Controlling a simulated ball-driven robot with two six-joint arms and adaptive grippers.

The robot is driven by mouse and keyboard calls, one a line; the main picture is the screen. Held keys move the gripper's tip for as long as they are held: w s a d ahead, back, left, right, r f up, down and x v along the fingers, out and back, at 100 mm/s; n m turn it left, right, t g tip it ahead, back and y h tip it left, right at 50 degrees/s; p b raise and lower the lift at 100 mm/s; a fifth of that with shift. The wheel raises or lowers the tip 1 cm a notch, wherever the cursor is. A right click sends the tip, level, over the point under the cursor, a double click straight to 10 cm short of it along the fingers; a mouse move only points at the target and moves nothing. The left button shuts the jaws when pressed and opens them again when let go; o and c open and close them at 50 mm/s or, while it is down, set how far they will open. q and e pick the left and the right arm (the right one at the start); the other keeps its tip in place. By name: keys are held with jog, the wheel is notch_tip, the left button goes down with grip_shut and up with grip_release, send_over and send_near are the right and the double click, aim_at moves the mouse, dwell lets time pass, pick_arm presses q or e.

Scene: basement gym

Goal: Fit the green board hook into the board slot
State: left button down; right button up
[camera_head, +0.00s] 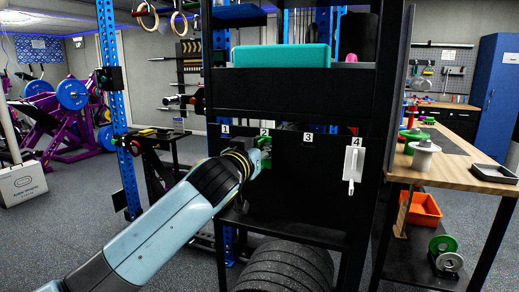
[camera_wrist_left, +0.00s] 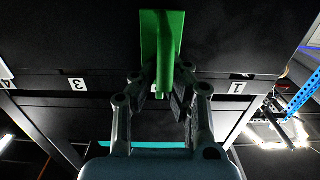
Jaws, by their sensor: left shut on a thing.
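The green board hook (camera_wrist_left: 162,38) has a flat plate and a peg; in the head view it is partly hidden (camera_head: 266,159). My left gripper (camera_head: 260,152) is shut on it, and in the wrist view its fingers (camera_wrist_left: 162,88) stand on both sides of the peg. The plate is close to the dark board (camera_head: 300,185), below the number 2 label (camera_head: 264,132). I cannot tell whether the hook touches or sits in the slot, which is hidden. My right gripper is not in view.
A white hook (camera_head: 352,168) hangs under the number 4 label (camera_head: 356,141). The board below labels 1 (camera_head: 225,129) and 3 (camera_head: 308,137) looks bare. Black weight plates (camera_head: 290,266) lie below. A wooden workbench (camera_head: 445,172) stands to the right.

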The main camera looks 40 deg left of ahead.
pick_arm(q)
jog(key=c, duration=1.4)
grip_release()
jog(key=shift+o, duration=0.2)
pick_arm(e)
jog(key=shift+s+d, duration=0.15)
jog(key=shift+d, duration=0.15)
pick_arm(q)
jog(key=v, duration=1.2)
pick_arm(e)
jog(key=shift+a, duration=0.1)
